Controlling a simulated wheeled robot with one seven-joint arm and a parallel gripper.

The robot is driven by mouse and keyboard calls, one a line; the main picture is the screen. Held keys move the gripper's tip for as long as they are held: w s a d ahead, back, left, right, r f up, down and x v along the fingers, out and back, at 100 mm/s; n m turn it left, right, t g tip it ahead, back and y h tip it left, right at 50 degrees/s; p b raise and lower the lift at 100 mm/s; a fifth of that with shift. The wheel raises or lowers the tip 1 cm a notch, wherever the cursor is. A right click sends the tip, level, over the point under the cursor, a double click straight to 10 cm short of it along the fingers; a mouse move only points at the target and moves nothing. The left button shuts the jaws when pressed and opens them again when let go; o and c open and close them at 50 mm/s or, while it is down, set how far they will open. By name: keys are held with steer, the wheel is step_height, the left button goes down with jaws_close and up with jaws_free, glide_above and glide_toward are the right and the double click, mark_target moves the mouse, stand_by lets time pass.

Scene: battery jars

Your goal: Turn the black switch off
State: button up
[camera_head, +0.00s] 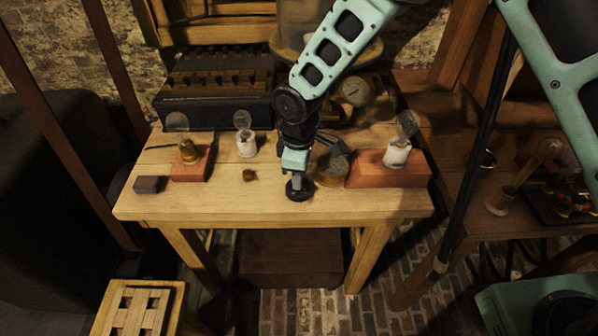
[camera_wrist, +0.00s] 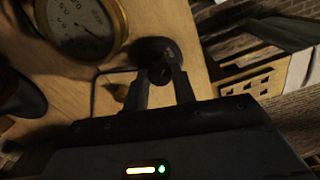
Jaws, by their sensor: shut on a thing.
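The black switch (camera_head: 299,194) has a round dark base and sits near the front edge of the wooden table, right of the middle. My gripper (camera_head: 297,181) points down onto it from above and hides much of its top. In the wrist view, the round black base of the switch (camera_wrist: 155,47) lies just past the fingertips. My gripper (camera_wrist: 160,76) is shut on the small dark knob of the switch. The exact angle of the knob is hard to tell in the dark picture.
The wooden table (camera_head: 240,205) holds bulbs on reddish blocks (camera_head: 192,165) (camera_head: 390,174) and a white-based bulb (camera_head: 245,145). A round brass gauge (camera_head: 331,170) stands close right of my gripper. A dark box (camera_head: 215,105) is behind.

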stand_by(0.4)
steer(key=o, duration=1)
step_height(320, 180, up, 18)
steer(key=b, duration=0.1)
steer(key=shift+f, duration=0.25)
steer(key=s+d+m, duration=0.3)
steer(key=s+d, duration=0.3)
steer(key=s, duration=0.6)
steer(key=s+d+m, duration=0.4)
steer(key=s+d, duration=0.2)
steer(key=s, duration=0.5)
steer(key=shift+s+r+y, duration=0.3)
steer(key=shift+s, duration=0.05)
